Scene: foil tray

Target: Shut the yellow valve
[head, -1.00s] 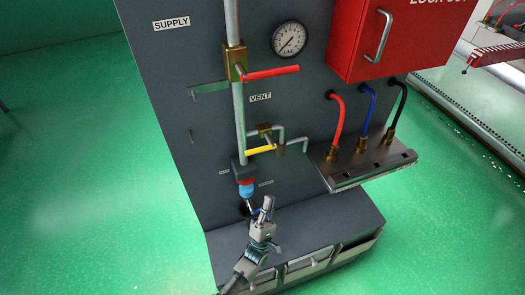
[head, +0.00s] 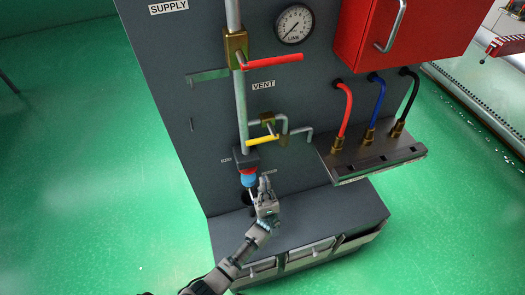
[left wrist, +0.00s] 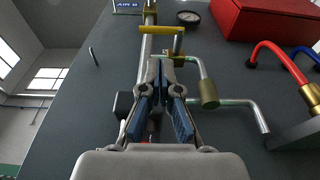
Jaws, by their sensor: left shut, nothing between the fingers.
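The yellow valve lever (head: 263,140) sits on a small brass valve (head: 268,119) on the branch beside the vertical pipe, below the VENT label. In the head view it lies nearly level, its free end toward the pipe. My left gripper (head: 265,182) is shut and empty, below the lever and apart from it, in front of the panel's lower part. In the left wrist view the gripper (left wrist: 166,70) points up the panel, with the brass valve and yellow part (left wrist: 178,46) just beyond its tips. The fingers partly hide the pipe there. My right gripper is not in view.
A red lever (head: 274,61) stands out from the pipe above, below a gauge (head: 295,23). A shelf (head: 375,160) with red, blue and black hoses juts out at right. A red box (head: 395,35) is above.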

